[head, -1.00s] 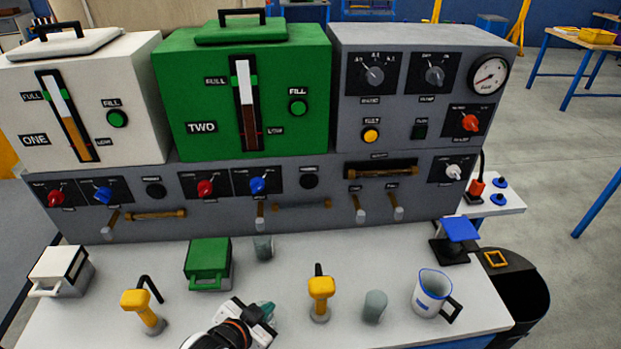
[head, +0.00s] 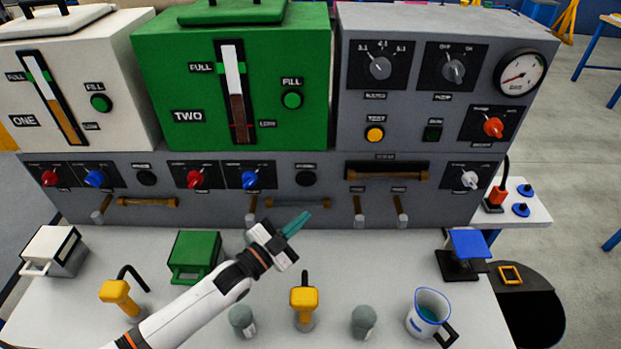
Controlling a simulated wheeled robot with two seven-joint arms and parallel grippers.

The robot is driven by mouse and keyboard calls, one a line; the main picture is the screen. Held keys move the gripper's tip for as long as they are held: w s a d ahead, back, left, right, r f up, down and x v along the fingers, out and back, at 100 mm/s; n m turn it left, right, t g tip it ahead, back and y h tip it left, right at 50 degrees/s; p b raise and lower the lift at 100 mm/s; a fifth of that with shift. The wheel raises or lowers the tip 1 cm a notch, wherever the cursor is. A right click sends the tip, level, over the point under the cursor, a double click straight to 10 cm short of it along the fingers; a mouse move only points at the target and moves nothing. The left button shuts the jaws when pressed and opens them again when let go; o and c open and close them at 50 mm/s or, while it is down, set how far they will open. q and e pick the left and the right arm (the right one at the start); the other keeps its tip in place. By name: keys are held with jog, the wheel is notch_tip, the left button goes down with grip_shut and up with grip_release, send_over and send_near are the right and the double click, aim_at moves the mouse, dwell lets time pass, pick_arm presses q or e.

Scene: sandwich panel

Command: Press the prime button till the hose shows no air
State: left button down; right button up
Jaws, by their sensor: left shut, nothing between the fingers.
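My left gripper (head: 297,224) has teal fingers, which are shut and empty. It is above the table in front of the grey panel (head: 430,208), apart from it, below the right one of two round black buttons (head: 305,178). The other black button (head: 147,178) is on the left. Their labels are too blurred to read, so I cannot tell which is the prime button. A brown hose piece (head: 147,202) lies level below the left button, and a darker one (head: 285,203) below the right. Air in them cannot be made out. My right gripper is out of view.
White tank ONE (head: 120,62) and green tank TWO (head: 165,80) stand above. Short levers (head: 358,212) stick out of the panel. Yellow-handled tools (head: 304,297), grey cups (head: 364,320), a green box (head: 196,256) and a jug (head: 428,310) stand on the table.

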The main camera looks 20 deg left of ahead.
pick_arm(q)
jog(key=b, duration=0.5)
send_near(306, 180)
jog(key=w+d, duration=0.4)
jog(key=shift+w+d+r, duration=0.15)
jog(key=shift+d+r, duration=0.1)
jog(key=shift+r, duration=0.1)
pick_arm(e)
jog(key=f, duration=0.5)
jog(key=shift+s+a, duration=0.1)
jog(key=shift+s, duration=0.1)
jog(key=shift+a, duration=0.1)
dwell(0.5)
pick_arm(q)
jog(key=shift+w, duration=0.15)
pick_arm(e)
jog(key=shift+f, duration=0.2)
pick_arm(q)
jog(key=shift+w+a, duration=0.1)
jog(key=shift+w, duration=0.15)
